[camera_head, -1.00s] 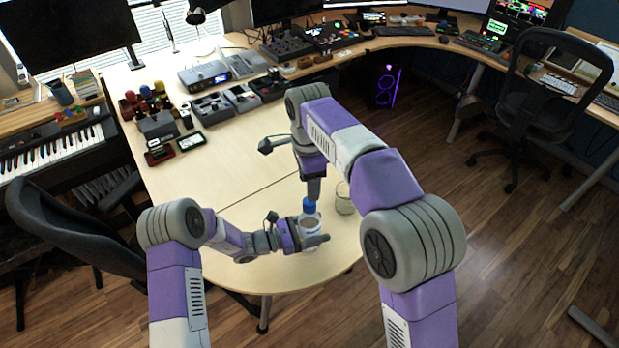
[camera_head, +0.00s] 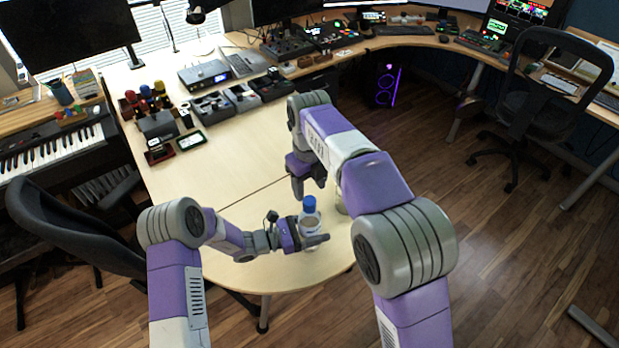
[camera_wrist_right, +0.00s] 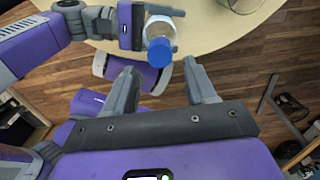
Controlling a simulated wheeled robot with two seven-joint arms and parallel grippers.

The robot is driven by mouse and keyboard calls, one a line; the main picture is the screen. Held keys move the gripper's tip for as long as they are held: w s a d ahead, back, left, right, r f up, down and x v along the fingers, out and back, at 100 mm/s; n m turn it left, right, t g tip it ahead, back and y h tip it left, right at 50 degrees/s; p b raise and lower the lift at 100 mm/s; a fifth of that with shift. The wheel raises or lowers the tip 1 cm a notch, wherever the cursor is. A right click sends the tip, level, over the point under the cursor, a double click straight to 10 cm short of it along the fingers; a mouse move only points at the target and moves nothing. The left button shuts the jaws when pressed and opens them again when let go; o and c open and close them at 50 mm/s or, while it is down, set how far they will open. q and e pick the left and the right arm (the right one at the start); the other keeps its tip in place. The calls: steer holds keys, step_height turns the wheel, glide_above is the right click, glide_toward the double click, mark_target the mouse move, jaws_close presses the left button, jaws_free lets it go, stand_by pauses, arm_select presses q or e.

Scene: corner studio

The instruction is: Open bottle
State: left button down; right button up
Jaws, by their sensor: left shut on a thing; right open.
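A clear bottle (camera_head: 309,222) with a blue cap (camera_head: 309,203) stands upright near the rounded end of the light wooden table (camera_head: 240,190). My left gripper (camera_head: 314,241) is shut around the bottle's body, below the cap. In the right wrist view the bottle (camera_wrist_right: 160,27) and its blue cap (camera_wrist_right: 159,52) show from above, with the cap on the bottle. My right gripper (camera_head: 308,190) is open and empty, close above and behind the cap in the head view. Its two spread fingers (camera_wrist_right: 163,88) show in the wrist view, apart from the cap.
A clear glass (camera_head: 341,206) stands right of the bottle, partly hidden by my right arm; its base also shows in the wrist view (camera_wrist_right: 243,4). Audio gear (camera_head: 213,107) lies along the table's far left side. The tabletop left of the bottle is clear.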

mark_target(309, 200)
step_height(309, 200, down, 6)
steer(key=shift+r, duration=0.1)
steer(key=shift+c, duration=0.2)
